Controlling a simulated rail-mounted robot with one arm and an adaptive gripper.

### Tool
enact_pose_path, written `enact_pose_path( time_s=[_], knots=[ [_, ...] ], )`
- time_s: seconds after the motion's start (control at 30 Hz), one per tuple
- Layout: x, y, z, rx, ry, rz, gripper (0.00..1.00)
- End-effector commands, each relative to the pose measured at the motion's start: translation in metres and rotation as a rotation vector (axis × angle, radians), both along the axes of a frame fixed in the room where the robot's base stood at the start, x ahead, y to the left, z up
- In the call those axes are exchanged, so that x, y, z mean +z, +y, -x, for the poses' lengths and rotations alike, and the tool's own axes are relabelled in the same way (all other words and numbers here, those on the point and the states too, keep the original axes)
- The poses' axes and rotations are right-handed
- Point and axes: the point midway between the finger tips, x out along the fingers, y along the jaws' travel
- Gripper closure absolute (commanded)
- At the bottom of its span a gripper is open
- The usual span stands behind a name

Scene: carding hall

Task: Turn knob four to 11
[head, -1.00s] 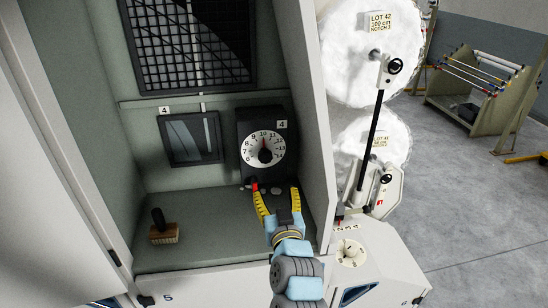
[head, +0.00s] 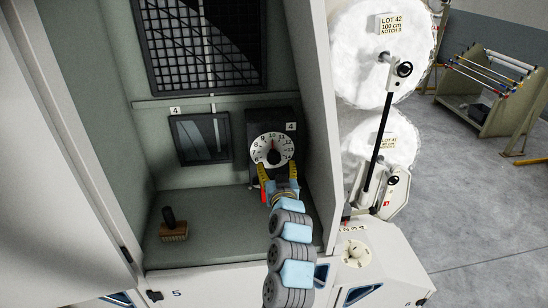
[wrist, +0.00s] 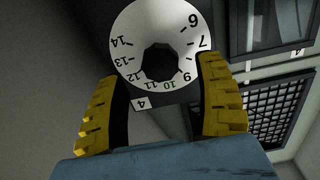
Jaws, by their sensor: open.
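Knob four (head: 274,157) is a black lobed knob in the middle of a white numbered dial (head: 257,149) on a dark box marked 4. In the wrist view the black knob (wrist: 159,61) and the dial (wrist: 125,28) appear upside down, with a green 10 near the 4 label. My gripper (head: 278,171) is just in front of the dial's lower part. In the wrist view my gripper (wrist: 157,75) has its yellow fingers spread wide on either side of the dial, with nothing held. Contact with the knob cannot be told.
A brush (head: 173,228) stands on the alcove's shelf (head: 215,215) at left. A small window (head: 201,138) is left of the dial box, under a dark grid (head: 205,45). The alcove's right wall (head: 311,120) is close to my arm. White rolls (head: 375,60) stand outside it.

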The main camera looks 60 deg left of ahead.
Motion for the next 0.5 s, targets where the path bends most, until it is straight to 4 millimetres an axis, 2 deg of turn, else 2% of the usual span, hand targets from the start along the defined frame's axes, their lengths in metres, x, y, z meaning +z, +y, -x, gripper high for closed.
enact_pose_path(
  time_s=[0.3,0.5],
  knots=[
    [-0.001,0.03,-0.011,0.0,0.001,0.003,0.3],
    [0.001,0.039,-0.015,0.0,-0.002,0.0,0.3]
  ],
)
